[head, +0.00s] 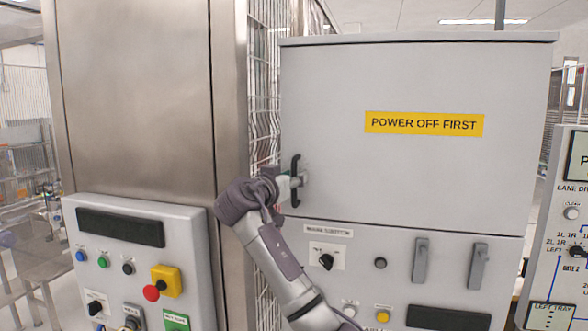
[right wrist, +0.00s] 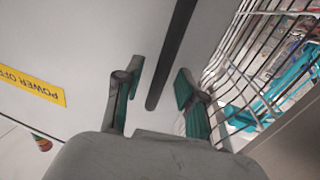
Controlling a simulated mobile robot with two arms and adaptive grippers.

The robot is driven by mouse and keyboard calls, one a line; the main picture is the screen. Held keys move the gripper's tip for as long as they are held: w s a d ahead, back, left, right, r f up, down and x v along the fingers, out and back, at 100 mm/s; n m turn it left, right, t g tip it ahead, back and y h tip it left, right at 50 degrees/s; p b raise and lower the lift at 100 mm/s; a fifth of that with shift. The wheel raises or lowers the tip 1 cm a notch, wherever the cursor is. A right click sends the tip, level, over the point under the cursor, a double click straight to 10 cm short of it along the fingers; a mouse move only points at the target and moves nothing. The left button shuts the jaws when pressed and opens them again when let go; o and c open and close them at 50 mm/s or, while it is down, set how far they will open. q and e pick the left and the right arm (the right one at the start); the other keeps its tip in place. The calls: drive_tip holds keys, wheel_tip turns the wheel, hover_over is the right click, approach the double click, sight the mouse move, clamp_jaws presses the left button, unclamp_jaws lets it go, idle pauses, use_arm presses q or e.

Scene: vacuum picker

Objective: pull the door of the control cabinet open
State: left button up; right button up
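The control cabinet's grey door (head: 400,170) has a yellow "POWER OFF FIRST" label (head: 424,123) and looks shut. Its black vertical bar handle (head: 295,168) is at the door's left edge. My right gripper (head: 287,184) is at the handle, partly hidden by its own wrist. In the right wrist view the gripper (right wrist: 160,76) has its two green-padded fingers apart, one on each side of the dark handle bar (right wrist: 172,50). Gaps show between the bar and both fingers. My left gripper is not in view.
Below the door is a panel with a rotary switch (head: 326,261) and two grey handles (head: 421,260). A steel cabinet (head: 140,100) with a button box (head: 190,235) stands left, beside wire mesh fencing (head: 263,90). Another control panel (head: 560,230) stands at right.

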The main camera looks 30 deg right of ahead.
drive_tip(key=shift+w+d, duration=0.2)
drive_tip(key=shift+d, duration=0.2)
drive_tip(key=shift+c, duration=0.2)
clamp_jaws()
